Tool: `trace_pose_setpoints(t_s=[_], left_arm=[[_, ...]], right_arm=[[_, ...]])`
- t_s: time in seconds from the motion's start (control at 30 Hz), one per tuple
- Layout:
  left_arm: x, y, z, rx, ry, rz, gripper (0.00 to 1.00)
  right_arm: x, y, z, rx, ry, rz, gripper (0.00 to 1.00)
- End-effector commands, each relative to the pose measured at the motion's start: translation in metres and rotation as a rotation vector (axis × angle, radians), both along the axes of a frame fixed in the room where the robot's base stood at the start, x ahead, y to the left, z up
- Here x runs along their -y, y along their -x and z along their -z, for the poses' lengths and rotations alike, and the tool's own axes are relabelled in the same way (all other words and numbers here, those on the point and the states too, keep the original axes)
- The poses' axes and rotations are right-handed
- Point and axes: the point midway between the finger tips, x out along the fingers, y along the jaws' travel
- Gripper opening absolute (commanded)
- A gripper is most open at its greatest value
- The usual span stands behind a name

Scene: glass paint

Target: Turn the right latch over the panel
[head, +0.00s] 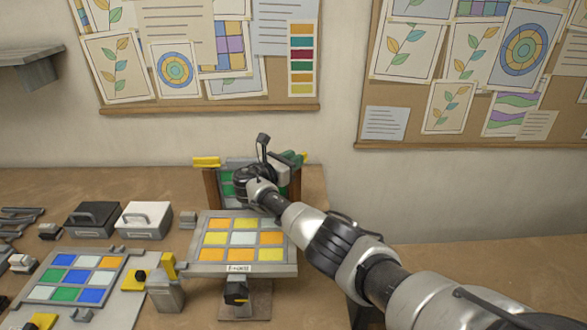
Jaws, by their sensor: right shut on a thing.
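A panel with green tiles (227,189) stands upright in a brown wooden frame (210,188) at the back of the bench, largely hidden by my right arm. A yellow left latch (207,162) sits at the frame's top left corner. A yellow right latch (303,157) shows in a small part at the top right corner. My right gripper (284,161) is at that top right corner, shut on what looks like the right latch. Its fingertips are mostly hidden behind my wrist, so the latch's exact angle cannot be told. My left gripper is not in view.
A tilted panel with orange and yellow tiles (241,238) stands just in front of the frame. A flat blue and green tiled panel (65,278), a black box (92,219) and a white box (145,219) lie left. The bench at right (490,257) is clear.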

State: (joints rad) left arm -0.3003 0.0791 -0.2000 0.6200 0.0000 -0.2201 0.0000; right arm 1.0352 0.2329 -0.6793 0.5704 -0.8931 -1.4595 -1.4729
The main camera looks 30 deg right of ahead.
Motion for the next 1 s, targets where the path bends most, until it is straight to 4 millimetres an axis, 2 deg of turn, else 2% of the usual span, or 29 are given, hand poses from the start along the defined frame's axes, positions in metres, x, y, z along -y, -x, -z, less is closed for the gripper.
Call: trace_pose_setpoints(t_s=[0.1,0.5,0.53,0.6,0.87,1.0], left_arm=[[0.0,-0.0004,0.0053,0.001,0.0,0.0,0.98],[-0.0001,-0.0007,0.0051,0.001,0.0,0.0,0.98],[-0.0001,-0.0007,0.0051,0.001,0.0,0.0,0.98],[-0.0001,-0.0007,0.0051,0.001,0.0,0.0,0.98],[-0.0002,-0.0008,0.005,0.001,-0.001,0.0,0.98],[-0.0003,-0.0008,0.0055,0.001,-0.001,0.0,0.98]], right_arm=[[-0.0005,-0.0005,0.0014,-0.001,0.0,0.015,0.0],[-0.0001,-0.0003,0.0002,-0.002,0.001,0.021,0.0],[-0.0001,-0.0003,0.0002,-0.002,0.001,0.021,0.26],[-0.0001,-0.0003,0.0001,-0.002,0.001,0.021,0.37],[-0.0003,-0.0003,0.0,-0.001,0.001,0.021,0.38],[-0.0097,0.0011,0.0003,-0.001,0.001,0.018,0.38]])
